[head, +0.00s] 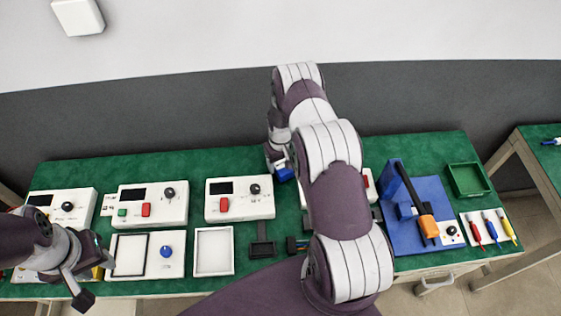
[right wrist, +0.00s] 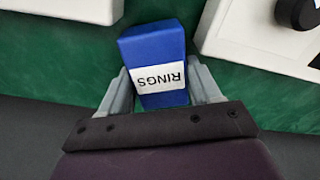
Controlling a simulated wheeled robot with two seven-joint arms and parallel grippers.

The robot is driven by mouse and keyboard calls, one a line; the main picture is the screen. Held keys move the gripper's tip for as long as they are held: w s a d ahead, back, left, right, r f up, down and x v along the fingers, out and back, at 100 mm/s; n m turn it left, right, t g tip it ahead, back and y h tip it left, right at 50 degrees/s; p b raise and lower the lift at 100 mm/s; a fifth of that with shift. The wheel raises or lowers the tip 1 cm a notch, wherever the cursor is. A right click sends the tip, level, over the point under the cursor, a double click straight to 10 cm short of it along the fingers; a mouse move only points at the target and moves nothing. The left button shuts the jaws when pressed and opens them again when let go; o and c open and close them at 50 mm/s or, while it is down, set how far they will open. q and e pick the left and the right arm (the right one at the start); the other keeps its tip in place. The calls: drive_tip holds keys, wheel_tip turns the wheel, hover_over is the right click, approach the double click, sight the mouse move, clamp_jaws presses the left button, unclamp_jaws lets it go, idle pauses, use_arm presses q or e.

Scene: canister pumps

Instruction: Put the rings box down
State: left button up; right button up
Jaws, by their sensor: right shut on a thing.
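The rings box (right wrist: 155,50) is a blue block with a white label reading RINGS, upside down in the right wrist view. My right gripper (right wrist: 165,88) is shut on it, with one finger on each side. In the head view the box (head: 285,174) shows below my right gripper (head: 279,162), at the back of the green table between two white units. Whether the box touches the table cannot be told. My left gripper (head: 86,276) is at the table's front left; its fingers are too unclear to tell open from shut.
White control units (head: 240,198) stand in a row along the green table (head: 215,165). A white tray (head: 232,252), a blue stand (head: 398,250), a green bin (head: 487,180) and several screwdrivers (head: 490,228) lie around. Bare green cloth lies behind the units. My right arm hides the middle.

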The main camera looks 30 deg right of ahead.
drive_tip(key=shift+w+f, duration=0.15)
drive_tip(key=shift+f, duration=0.35)
drive_tip(key=shift+w+d+f, duration=0.1)
drive_tip(key=shift+w+f, duration=0.1)
drive_tip(key=shift+s+f+b, duration=0.1)
drive_tip(key=shift+s+b, duration=0.05)
drive_tip(key=shift+b, duration=0.15)
drive_tip(key=o, duration=0.8)
use_arm(q)
drive_tip(key=shift+w+f, duration=0.15)
drive_tip(key=shift+w, duration=0.15)
